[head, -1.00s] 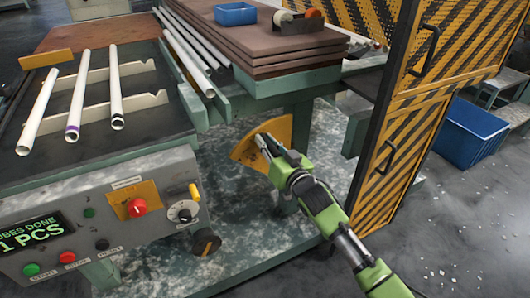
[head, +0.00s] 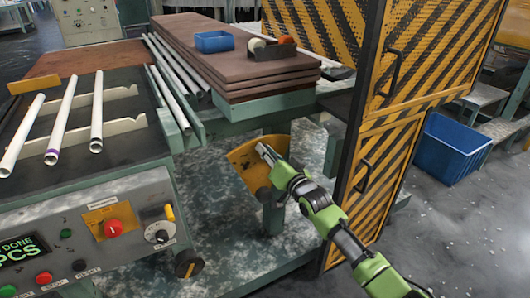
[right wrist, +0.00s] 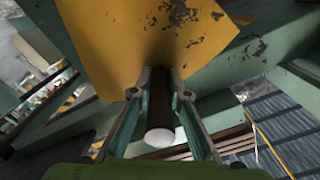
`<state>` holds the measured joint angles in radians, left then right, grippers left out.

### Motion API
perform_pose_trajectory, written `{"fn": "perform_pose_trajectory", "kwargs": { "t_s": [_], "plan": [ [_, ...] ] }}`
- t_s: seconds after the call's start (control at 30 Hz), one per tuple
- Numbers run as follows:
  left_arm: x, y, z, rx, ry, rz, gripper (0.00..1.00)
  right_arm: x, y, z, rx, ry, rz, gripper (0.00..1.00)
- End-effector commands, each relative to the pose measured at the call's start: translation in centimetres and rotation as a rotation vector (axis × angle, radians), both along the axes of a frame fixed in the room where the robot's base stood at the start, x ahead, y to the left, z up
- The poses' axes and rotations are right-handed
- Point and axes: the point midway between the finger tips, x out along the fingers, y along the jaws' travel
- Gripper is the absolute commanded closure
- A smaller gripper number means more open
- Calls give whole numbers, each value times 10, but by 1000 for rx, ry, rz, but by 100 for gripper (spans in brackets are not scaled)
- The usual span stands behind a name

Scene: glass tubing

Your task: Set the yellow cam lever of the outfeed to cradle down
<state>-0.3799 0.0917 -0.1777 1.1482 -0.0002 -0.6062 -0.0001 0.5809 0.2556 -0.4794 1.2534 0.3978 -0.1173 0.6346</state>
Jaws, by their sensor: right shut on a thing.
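The yellow cam lever (head: 246,172) shows as a worn, fan-shaped yellow plate under the outfeed, beside a green leg. In the right wrist view the plate (right wrist: 140,40) fills the upper middle, with chipped paint. A dark round handle with a pale end (right wrist: 160,137) sticks out from it towards the camera. My right gripper (head: 266,152) reaches in from the lower right and is shut on this handle, one finger on each side (right wrist: 160,115). The fingers and wrist hide part of the plate in the head view. My left gripper is not in view.
The control panel (head: 130,250) with knobs and buttons is at lower left, below white tubes (head: 62,120) on a rack. Stacked brown boards (head: 240,55) lie above the lever. A yellow-black striped guard (head: 410,130) stands close right of my arm. A blue bin (head: 450,148) stands beyond it.

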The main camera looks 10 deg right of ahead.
Motion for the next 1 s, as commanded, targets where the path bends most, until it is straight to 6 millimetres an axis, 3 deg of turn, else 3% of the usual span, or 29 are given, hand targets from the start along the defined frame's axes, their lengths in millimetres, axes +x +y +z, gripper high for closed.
{"fn": "perform_pose_trajectory", "kwargs": {
  "t_s": [0.17, 0.2, 0.27, 0.67, 0.87, 1.0],
  "plan": [
    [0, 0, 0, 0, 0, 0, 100, 0, 0, 1, -1, -3, 0, 100],
    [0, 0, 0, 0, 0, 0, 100, 0, 0, 1, -1, -3, 0, 79],
    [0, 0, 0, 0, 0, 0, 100, 0, 0, 1, -1, -3, 0, 67],
    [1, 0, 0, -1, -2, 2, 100, -3, -1, 0, -1, 0, 1, 67],
    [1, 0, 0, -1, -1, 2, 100, -23, -8, -1, 0, 1, 1, 67],
    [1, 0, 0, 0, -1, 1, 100, -47, -17, -2, -2, 0, 1, 67]
  ]
}}
